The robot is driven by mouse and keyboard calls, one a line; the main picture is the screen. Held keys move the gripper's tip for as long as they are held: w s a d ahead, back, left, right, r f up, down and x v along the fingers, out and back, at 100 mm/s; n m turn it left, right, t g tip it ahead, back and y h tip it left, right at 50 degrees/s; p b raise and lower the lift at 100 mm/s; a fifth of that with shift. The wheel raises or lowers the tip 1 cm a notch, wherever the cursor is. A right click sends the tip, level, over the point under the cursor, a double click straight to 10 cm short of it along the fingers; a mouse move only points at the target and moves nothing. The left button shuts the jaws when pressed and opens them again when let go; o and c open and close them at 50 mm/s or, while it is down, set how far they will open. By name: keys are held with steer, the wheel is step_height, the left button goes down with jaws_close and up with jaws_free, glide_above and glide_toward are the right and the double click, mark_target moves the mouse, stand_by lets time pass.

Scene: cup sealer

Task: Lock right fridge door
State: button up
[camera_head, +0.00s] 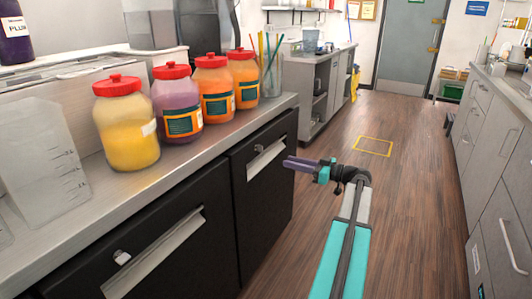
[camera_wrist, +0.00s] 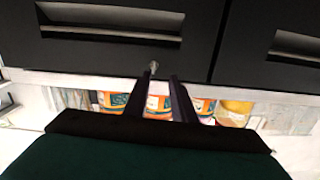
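The right fridge door (camera_head: 268,200) is black, with a recessed light handle (camera_head: 266,159) and a small silver lock (camera_head: 258,148) above it. It looks shut. My gripper (camera_head: 290,163) is out in front of this door, its purple fingers pointing left towards it. In the wrist view, which looks inverted, the same lock (camera_wrist: 153,66) shows just beyond the fingertips. My gripper (camera_wrist: 160,78) is open there, with a narrow gap between the fingers and nothing held. I cannot tell whether a fingertip touches the lock, nor which way the lock is turned.
The left fridge door (camera_head: 160,245) is beside it, with its own lock (camera_head: 121,257). Above is a steel counter (camera_head: 190,160) with several red-lidded jars (camera_head: 127,130) and a clear measuring jug (camera_head: 40,165). The wooden floor (camera_head: 410,190) is clear to the right, up to the grey cabinets (camera_head: 490,130).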

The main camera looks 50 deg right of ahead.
mark_target(262, 149)
steer(key=shift+s+d+r, duration=0.25)
steer(key=shift+d+r, duration=0.1)
steer(key=shift+r, duration=0.1)
steer(key=shift+s+d+r, duration=0.2)
steer(key=shift+d+r, duration=0.1)
steer(key=shift+r, duration=0.15)
steer(key=x, duration=1.3)
steer(key=shift+w, duration=0.35)
steer(key=shift+r, duration=0.15)
jaws_close()
steer(key=shift+a, duration=0.1)
